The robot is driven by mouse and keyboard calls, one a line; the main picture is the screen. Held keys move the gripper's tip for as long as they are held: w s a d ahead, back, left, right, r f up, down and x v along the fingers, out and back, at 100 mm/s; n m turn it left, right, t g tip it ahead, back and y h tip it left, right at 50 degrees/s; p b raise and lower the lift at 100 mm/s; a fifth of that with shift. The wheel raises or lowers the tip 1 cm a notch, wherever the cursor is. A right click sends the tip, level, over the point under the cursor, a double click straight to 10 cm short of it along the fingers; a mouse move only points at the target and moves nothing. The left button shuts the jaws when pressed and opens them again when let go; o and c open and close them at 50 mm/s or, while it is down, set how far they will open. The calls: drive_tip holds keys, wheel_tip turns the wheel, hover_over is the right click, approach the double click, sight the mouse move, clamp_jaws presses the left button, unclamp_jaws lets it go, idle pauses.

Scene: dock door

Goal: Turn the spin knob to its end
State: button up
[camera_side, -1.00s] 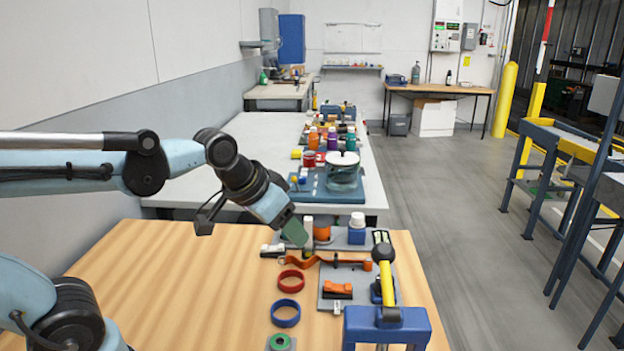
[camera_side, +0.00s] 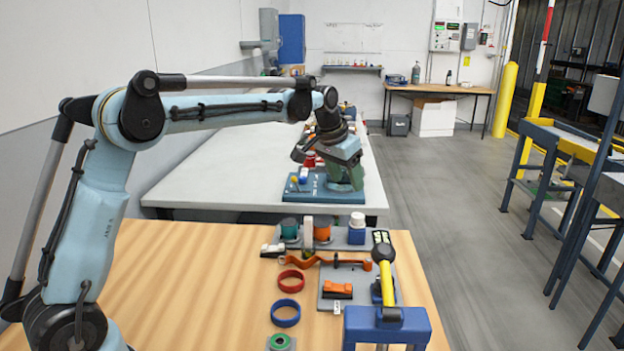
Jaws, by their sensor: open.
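My gripper (camera_side: 345,181) is over the blue board (camera_side: 313,192) on the far white table, pointing downward. It is open, and its fingers are small and dark here. The glass vessel with the pale lid and dark top knob on that board is hidden behind my gripper. I cannot tell whether the fingers touch the knob or are around it.
The white table (camera_side: 235,165) has clear room on its left. A red jar (camera_side: 309,160) stands by my gripper. The nearer wooden table (camera_side: 185,265) holds a red ring (camera_side: 290,281), a blue ring (camera_side: 285,313), an orange handle (camera_side: 325,262) and a yellow-handled lever (camera_side: 386,280).

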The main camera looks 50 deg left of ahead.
sight(357, 215)
drive_tip(key=x, duration=1.2)
drive_tip(key=shift+f, duration=0.15)
drive_tip(key=c, duration=1)
drive_tip(key=shift+c, duration=0.2)
